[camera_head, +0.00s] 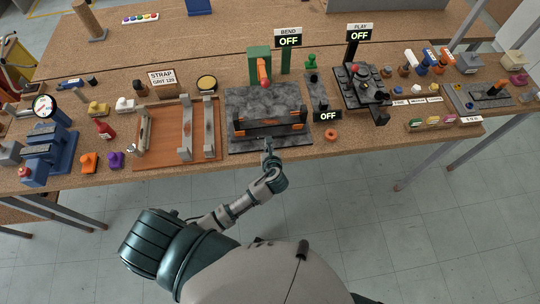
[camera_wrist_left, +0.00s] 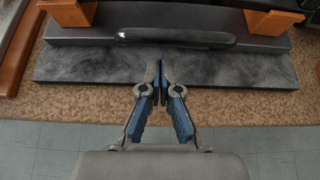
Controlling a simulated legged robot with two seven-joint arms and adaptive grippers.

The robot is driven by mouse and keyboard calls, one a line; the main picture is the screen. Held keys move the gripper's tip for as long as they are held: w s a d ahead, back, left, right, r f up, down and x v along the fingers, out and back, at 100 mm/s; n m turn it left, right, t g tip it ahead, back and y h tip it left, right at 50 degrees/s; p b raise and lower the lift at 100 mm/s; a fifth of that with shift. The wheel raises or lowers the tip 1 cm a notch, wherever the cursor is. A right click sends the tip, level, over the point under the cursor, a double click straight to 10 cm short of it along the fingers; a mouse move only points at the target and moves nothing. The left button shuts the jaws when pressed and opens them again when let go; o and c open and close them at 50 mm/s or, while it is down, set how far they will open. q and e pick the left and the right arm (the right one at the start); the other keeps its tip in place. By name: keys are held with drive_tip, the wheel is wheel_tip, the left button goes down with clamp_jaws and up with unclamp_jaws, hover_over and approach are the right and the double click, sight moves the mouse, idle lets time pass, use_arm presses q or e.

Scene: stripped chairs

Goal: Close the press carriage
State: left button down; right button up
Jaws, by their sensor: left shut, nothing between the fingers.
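The press carriage appears to be the dark, tray-like part with orange end pieces (camera_head: 270,123) on a mottled grey base (camera_head: 240,100), in the middle of the bench in the head view. The wrist view shows its dark, rounded front bar (camera_wrist_left: 175,37) and two orange blocks (camera_wrist_left: 275,18). My left gripper (camera_head: 268,142) is at the front edge of this base. In the wrist view the left gripper (camera_wrist_left: 160,65) is shut and empty, its tips over the base just short of the bar. Contact with the bar cannot be told. My right gripper is in neither view.
A green post with an orange lever (camera_head: 263,72) stands behind the carriage under a BEND OFF sign (camera_head: 288,36). A wooden tray (camera_head: 165,145) with metal bars is at left. A small OFF display (camera_head: 327,116) and an orange ring (camera_head: 331,135) are at right. Floor is clear in front.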

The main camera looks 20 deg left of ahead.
sight(264, 120)
use_arm(q)
drive_tip(key=shift+w+a+r, duration=0.1)
drive_tip(key=shift+w+a, duration=0.3)
drive_tip(key=shift+w, duration=0.2)
drive_tip(key=shift+w+a, duration=0.35)
drive_tip(key=shift+w, duration=0.25)
drive_tip(key=shift+w+a+r+p, duration=0.1)
drive_tip(key=shift+w+a+p, duration=0.15)
drive_tip(key=shift+w+p, duration=0.15)
drive_tip(key=w+a, duration=0.1)
drive_tip(key=w, duration=0.1)
drive_tip(key=w+a+p, duration=0.1)
drive_tip(key=w+a, duration=0.1)
drive_tip(key=w, duration=0.1)
drive_tip(key=w+a+p, duration=0.1)
drive_tip(key=w, duration=0.1)
drive_tip(key=shift+w+a+r, duration=0.1)
drive_tip(key=shift+w+a, duration=0.1)
drive_tip(key=shift+a, duration=0.1)
drive_tip(key=w+a, duration=0.1)
drive_tip(key=w, duration=0.2)
drive_tip(key=w+a, duration=0.2)
drive_tip(key=w, duration=0.1)
drive_tip(key=w+a, duration=0.2)
drive_tip(key=shift+w+a+f+b, duration=0.15)
drive_tip(key=shift+w+f+b, duration=0.15)
drive_tip(key=shift+w, duration=0.1)
drive_tip(key=shift+s, duration=0.1)
